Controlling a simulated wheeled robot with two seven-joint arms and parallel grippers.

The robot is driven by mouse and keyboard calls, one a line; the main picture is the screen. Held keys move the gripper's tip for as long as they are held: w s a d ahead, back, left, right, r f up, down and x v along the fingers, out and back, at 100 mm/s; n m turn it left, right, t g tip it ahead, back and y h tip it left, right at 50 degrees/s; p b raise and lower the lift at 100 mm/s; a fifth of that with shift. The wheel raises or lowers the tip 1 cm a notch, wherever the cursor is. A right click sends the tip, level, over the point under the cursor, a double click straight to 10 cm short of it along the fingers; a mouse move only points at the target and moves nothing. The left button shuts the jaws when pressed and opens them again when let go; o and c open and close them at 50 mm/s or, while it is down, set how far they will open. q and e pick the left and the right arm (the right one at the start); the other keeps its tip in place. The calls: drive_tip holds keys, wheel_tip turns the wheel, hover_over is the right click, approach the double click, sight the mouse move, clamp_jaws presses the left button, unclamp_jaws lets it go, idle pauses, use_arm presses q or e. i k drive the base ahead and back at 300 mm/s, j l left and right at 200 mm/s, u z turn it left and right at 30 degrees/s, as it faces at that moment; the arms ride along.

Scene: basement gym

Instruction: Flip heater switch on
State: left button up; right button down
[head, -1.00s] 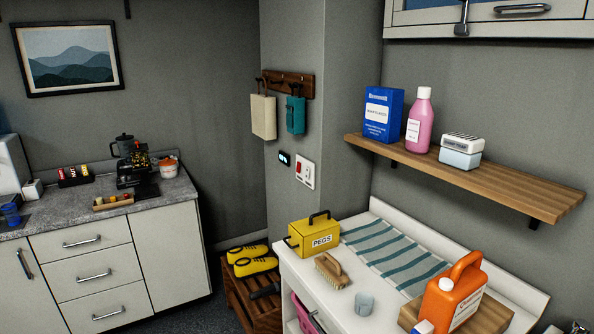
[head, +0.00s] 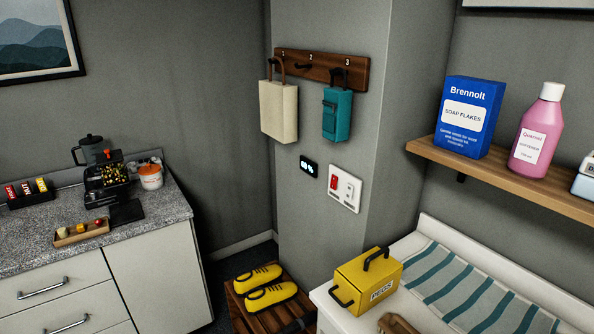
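A white wall plate (head: 345,188) is fixed on the grey pillar, below the teal hanging bag. It carries a red rocker switch (head: 335,183) on its left and a white part (head: 348,190) on its right. Whether the red rocker is on or off is too small to tell. A small black display (head: 309,167) with lit marks is mounted on the wall just left of the plate. Neither of my grippers shows in the head view.
A yellow pegs box (head: 367,283) stands on the white counter below the plate, beside a striped cloth (head: 470,290). A cream bag (head: 280,112) and a teal bag (head: 337,114) hang from a hook rail (head: 322,70). Yellow shoes (head: 265,287) sit on a slatted rack. A wooden shelf (head: 520,180) juts out at right.

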sight(333, 181)
drive_tip(key=i+j, duration=0.3)
drive_tip(key=i, duration=0.15)
drive_tip(key=i+j, duration=0.35)
drive_tip(key=i, duration=0.15)
drive_tip(key=i+j, duration=0.3)
drive_tip(key=i, duration=0.15)
